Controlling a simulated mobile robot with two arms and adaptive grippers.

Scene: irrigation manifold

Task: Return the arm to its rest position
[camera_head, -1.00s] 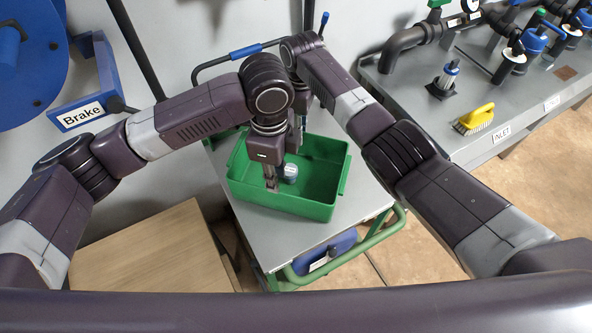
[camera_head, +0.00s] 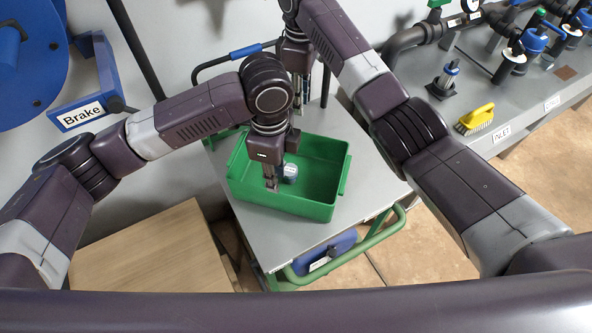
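My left gripper (camera_head: 271,183) points down into the green crate (camera_head: 318,212), left of a small grey-blue round part (camera_head: 290,172) in the crate. Its fingers look close together, but whether they are shut is unclear. My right gripper (camera_head: 299,98) hangs pointing down behind the crate's back edge, above the cart's far side. It is partly hidden by my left arm, and I cannot tell whether it is open. My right arm reaches in from the right and is bent high over the cart.
The crate stands on a grey cart (camera_head: 372,190) with green rails. A bench (camera_head: 530,100) at the right carries pipes, blue-handled valves and a yellow brush (camera_head: 475,118). A blue reel (camera_head: 30,60) with a Brake sign (camera_head: 80,115) is at the left. A wooden surface (camera_head: 150,255) is at the lower left.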

